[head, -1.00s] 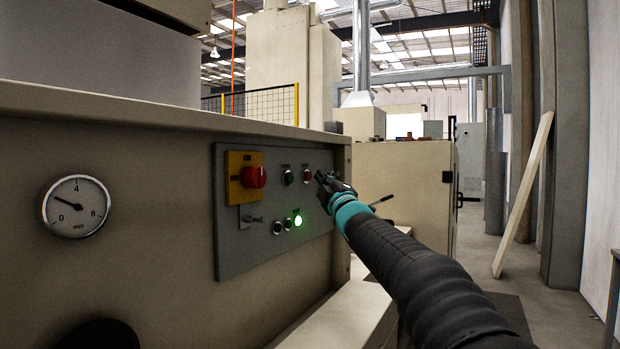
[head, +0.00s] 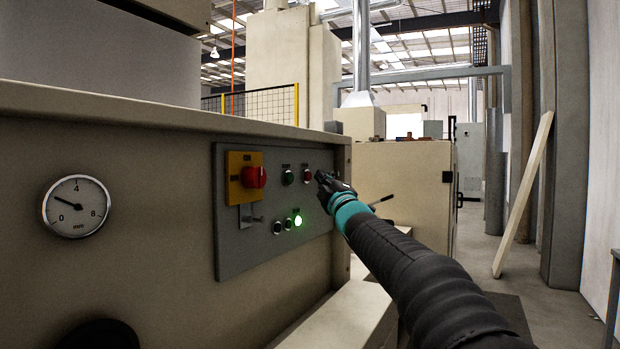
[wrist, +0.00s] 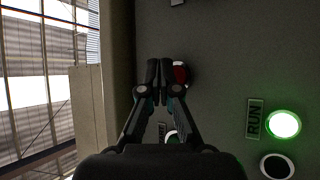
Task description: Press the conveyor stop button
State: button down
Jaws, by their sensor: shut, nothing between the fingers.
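A small red push button (head: 306,176) sits on the grey control panel (head: 230,259), right of a green one (head: 288,177). Their labels are too small to read. My gripper (head: 321,178) is shut and empty, just right of the red button in the head view. In the wrist view the shut fingertips (wrist: 160,66) overlap the left part of the red button (wrist: 181,74), and the rest of it shows beside them. I cannot tell whether they touch it. The green button (wrist: 172,138) is partly hidden between the fingers.
A large red knob (head: 254,177) on a yellow plate is at the panel's left. A lit green RUN lamp (wrist: 285,124) and dark round buttons (head: 278,227) lie below. A dial gauge (head: 76,206) is far left. Open aisle floor (head: 545,310) is at right.

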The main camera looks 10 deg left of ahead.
jog(key=shift+a, duration=0.15)
jog(key=shift+w+a, duration=0.1)
jog(key=shift+a, duration=0.15)
jog(key=shift+w+a, duration=0.15)
jog(key=shift+a, duration=0.25)
dwell(0.7)
jog(key=shift+d, duration=0.15)
jog(key=shift+s+d, duration=0.3)
jog(key=shift+d, duration=0.35)
jog(key=shift+s+d+b, duration=0.2)
jog(key=shift+s+d, duration=0.1)
jog(key=shift+d, duration=0.5)
jog(key=shift+s+d+b, duration=0.15)
jog(key=shift+s+d, duration=0.1)
jog(key=shift+d, duration=0.5)
jog(key=shift+s+d+b, duration=0.2)
jog(key=shift+s+d, duration=0.1)
jog(key=shift+d, duration=0.5)
dwell(1.0)
